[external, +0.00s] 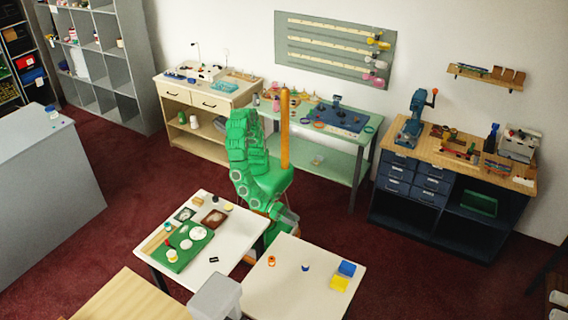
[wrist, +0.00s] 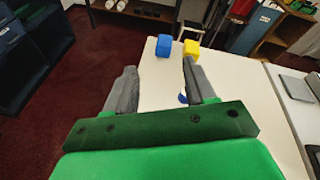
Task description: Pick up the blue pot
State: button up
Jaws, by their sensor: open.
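The blue pot (external: 306,267) is a small round thing standing on the right-hand pale table (external: 290,292) in the external view. In the wrist view a small blue piece, likely the pot (wrist: 182,98), shows just inside the right finger, which hides part of it. My gripper (wrist: 159,66) is open in the wrist view, its two grey fingers spread wide over the table's edge with nothing held between them. In the external view I cannot make out its fingers clearly.
A blue block (external: 347,268) and a yellow block (external: 339,284) lie beyond the pot. An orange piece (external: 274,260) stands left of it. A grey bin (external: 215,296) is at the table's left side. The table's front part is clear.

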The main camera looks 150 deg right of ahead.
jog(key=w+a+f+m+t, duration=0.2)
jog(key=w+a+f+m, duration=0.15)
jog(key=f, duration=0.25)
jog(key=m+t+h, duration=0.2)
jog(key=m, duration=0.2)
send_near(305, 266)
jog(key=shift+s+a+f, duration=0.2)
jog(key=shift+s+f, duration=0.2)
jog(key=shift+f, duration=0.3)
jog(key=shift+w+a+f+t, duration=0.25)
jog(key=shift+a+f, duration=0.2)
jog(key=shift+a, duration=0.3)
jog(key=shift+x, duration=3)
jog(key=shift+s+a+r, duration=0.1)
jog(key=shift+r, duration=0.1)
jog(key=c, duration=0.8)
jog(key=shift+c, duration=0.2)
jog(key=shift+r, duration=0.1)
